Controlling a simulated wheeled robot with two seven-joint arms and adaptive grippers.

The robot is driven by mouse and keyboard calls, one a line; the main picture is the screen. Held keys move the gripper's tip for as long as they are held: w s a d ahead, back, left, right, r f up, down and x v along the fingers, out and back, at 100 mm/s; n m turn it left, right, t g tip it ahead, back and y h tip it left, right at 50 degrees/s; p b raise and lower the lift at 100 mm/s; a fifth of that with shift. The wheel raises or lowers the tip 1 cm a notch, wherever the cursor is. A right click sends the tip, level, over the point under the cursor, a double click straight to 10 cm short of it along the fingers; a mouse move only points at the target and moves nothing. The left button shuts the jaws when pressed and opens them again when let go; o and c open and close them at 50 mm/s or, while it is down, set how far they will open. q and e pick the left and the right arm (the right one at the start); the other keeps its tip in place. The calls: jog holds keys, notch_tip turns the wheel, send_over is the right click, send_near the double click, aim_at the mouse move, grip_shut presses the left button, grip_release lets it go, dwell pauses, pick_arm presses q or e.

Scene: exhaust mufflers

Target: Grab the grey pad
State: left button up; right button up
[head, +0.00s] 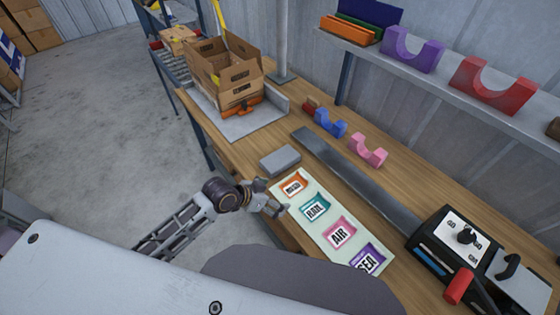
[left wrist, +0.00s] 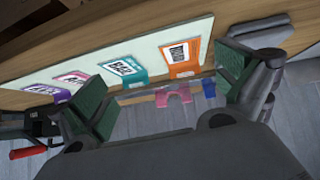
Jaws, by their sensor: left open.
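The grey pad (head: 280,160) is a small flat block lying on the wooden bench, just behind the orange-labelled end of the pale label sheet (head: 322,207). A grey block that looks like the pad (left wrist: 264,34) shows in the left wrist view at the upper right, partly behind a finger. My left gripper (head: 272,203) is over the bench's front edge beside the label sheet, nearer to me than the pad and apart from it. In the left wrist view its two green-lined fingers (left wrist: 165,92) are spread wide with nothing held between them. My right gripper is not in view.
A cardboard box (head: 225,75) stands on a grey tray at the bench's far left. A long grey bar (head: 350,170) lies behind the sheet, with blue (head: 330,122) and pink (head: 368,150) cradles beyond. A black control box (head: 470,250) stands at right.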

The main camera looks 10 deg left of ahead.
pick_arm(q)
jog(key=shift+m+t+h, duration=0.3)
jog(key=shift+t+h, duration=0.2)
jog(key=shift+h, duration=0.2)
jog(key=w, duration=0.1)
jog(key=w+a, duration=0.1)
jog(key=w, duration=0.1)
jog(key=w+a, duration=0.1)
jog(key=w, duration=0.1)
jog(key=shift+a+f, duration=0.1)
jog(key=shift+a, duration=0.15)
jog(key=t, duration=0.2)
send_near(279, 158)
jog(key=s+r, duration=0.1)
jog(key=s+a+r, duration=0.1)
jog(key=shift+s+a+n, duration=0.15)
jog(key=shift+s+n, duration=0.15)
jog(key=shift+n, duration=0.1)
jog(key=shift+f, duration=0.1)
jog(key=shift+x, duration=4.35)
jog(key=shift+w, duration=0.1)
jog(key=shift+p+x, duration=0.45)
jog(key=shift+x, duration=2.05)
jog(key=shift+a, duration=0.15)
